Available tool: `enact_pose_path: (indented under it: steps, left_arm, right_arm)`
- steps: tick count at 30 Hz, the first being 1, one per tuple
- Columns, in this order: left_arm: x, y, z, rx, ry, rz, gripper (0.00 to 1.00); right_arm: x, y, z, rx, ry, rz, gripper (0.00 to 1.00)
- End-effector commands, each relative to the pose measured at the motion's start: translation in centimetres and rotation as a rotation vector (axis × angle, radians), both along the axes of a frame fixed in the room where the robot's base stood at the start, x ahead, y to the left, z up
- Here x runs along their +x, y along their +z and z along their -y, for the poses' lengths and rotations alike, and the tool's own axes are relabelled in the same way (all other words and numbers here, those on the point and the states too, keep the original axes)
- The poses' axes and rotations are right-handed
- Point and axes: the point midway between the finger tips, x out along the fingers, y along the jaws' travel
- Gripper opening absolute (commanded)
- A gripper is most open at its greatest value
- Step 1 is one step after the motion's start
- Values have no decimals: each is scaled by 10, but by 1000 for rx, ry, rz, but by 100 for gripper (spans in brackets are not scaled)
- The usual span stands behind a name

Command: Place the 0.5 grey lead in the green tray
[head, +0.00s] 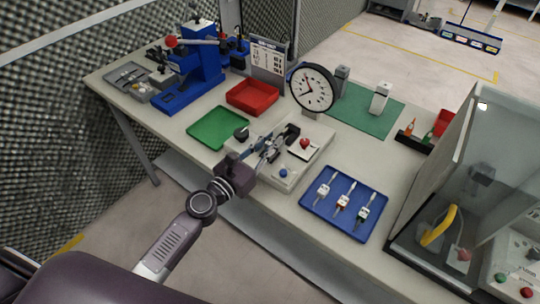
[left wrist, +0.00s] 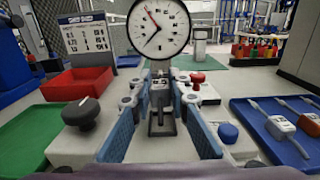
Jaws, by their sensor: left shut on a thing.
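My left gripper (head: 268,148) is over the tester (head: 312,150) beneath the round dial gauge. In the left wrist view its blue fingers (left wrist: 160,100) stand on either side of a small grey-bodied piece, which appears to be the grey lead (left wrist: 160,92). The gripper is shut on it. A black part shows just below the piece, and I cannot tell whether they touch. The label is too small to read. The green tray (head: 208,128) lies empty to the left of the gripper; it also shows at the left wrist view's left edge (left wrist: 25,145). My right gripper is not in view.
A black knob (head: 241,133) stands between gripper and green tray. The red tray (head: 252,97) and dial gauge (head: 312,87) are behind. The blue tray (head: 337,226) holds three leads to the right. A blue press (head: 200,65) stands left; a clear-walled enclosure (head: 480,160) stands right.

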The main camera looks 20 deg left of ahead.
Motion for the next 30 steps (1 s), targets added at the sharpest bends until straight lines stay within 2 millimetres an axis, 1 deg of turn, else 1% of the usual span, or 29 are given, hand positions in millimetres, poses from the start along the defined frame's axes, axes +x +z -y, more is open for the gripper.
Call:
enact_pose_path:
  steps: [1, 3, 7, 10, 18, 23, 24, 27, 28, 30]
  left_arm:
    - [0, -9, 0, -2, 0, -2, 0]
    - [0, -19, 0, -1, 1, -1, 0]
    - [0, -34, 0, -2, 1, -2, 0]
    - [0, -38, 0, 0, 1, 0, 0]
    - [0, -37, 0, 1, 1, -1, 0]
    - [0, -43, 0, 0, 1, -1, 0]
    - [0, -41, 0, 1, 0, -1, 20]
    - [0, -41, 0, 0, 0, -1, 32]
    - [0, -41, 0, 0, 0, -1, 34]
    - [0, -40, 0, 0, 0, -1, 34]
  right_arm:
    - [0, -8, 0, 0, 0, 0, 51]
    - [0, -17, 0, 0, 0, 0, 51]
    - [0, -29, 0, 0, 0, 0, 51]
    - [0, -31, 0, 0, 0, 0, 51]
    - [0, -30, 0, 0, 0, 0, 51]
    - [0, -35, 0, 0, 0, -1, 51]
    - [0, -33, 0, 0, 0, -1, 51]
    - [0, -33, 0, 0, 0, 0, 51]
    - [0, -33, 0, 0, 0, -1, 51]
    - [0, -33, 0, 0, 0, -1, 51]
